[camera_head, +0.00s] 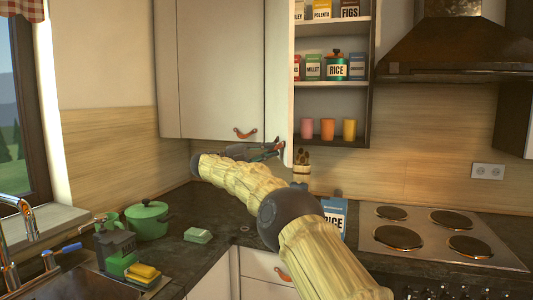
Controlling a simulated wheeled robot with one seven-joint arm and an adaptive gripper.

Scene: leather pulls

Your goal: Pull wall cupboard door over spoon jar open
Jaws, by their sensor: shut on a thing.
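The wall cupboard door (278,75) above the spoon jar (301,170) stands swung out, seen at a steep angle, with its lower edge below the cupboard's bottom. The cupboard (371,90) behind it is open and shows its shelves. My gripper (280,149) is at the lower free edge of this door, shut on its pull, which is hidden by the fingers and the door. The spoon jar stands on the counter, below and right of the gripper, partly behind my arm.
A shut cupboard door (215,70) with a brown leather pull (245,133) is at left. The shelves hold packets, a rice tin (337,70) and coloured cups (328,129). A hob (430,233) and hood (450,50) are at right.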

